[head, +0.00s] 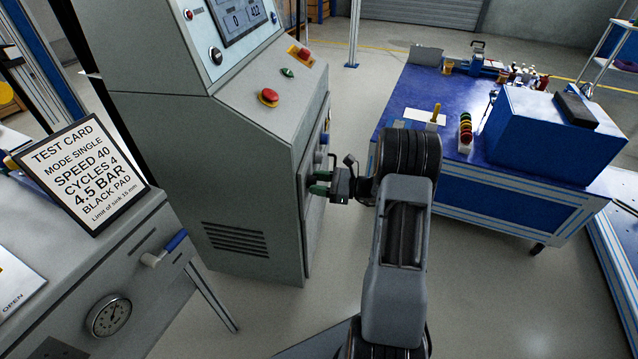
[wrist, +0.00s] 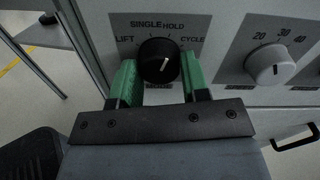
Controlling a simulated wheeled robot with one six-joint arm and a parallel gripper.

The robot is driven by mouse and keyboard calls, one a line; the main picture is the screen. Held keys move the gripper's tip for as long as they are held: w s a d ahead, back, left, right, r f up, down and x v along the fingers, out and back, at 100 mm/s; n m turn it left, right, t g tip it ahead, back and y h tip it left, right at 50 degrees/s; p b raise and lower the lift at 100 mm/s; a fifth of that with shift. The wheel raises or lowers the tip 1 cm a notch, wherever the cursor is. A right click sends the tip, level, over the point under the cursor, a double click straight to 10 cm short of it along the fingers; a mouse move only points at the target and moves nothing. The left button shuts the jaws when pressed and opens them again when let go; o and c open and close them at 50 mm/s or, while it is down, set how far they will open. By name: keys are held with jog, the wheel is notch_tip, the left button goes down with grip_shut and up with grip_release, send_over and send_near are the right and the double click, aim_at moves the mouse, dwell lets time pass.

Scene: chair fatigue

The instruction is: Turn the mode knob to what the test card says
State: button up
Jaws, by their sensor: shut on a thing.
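The test card (head: 85,172) at the left of the head view reads mode single, speed 40, cycles 4, 4.5 bar, black pad. The black mode knob (wrist: 158,61) sits on the grey panel in the wrist view, among the labels LIFT, SINGLE, HOLD and CYCLE. Its white pointer leans up and slightly right, towards HOLD. My gripper (wrist: 159,80) is shut on the knob, one green finger on each side. In the head view my gripper (head: 321,182) reaches the right side face of the grey cabinet; the knob is hard to make out there.
A white speed knob (wrist: 270,63) is right of the mode knob, with a black handle (wrist: 295,138) below it. The grey cabinet (head: 215,150) carries a red stop button (head: 268,97). A blue workbench (head: 470,180) stands to the right, with bare floor between.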

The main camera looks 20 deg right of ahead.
jog(key=shift+w+n+b, duration=0.1)
jog(key=shift+n+b, duration=2.05)
jog(key=shift+n, duration=1.45)
jog(key=shift+r, duration=0.1)
jog(key=o, duration=0.9)
jog(key=shift+d, duration=0.1)
jog(key=p+v, duration=0.3)
jog(key=v, duration=1)
jog(key=shift+s+d, duration=0.25)
jog(key=shift+s, duration=0.05)
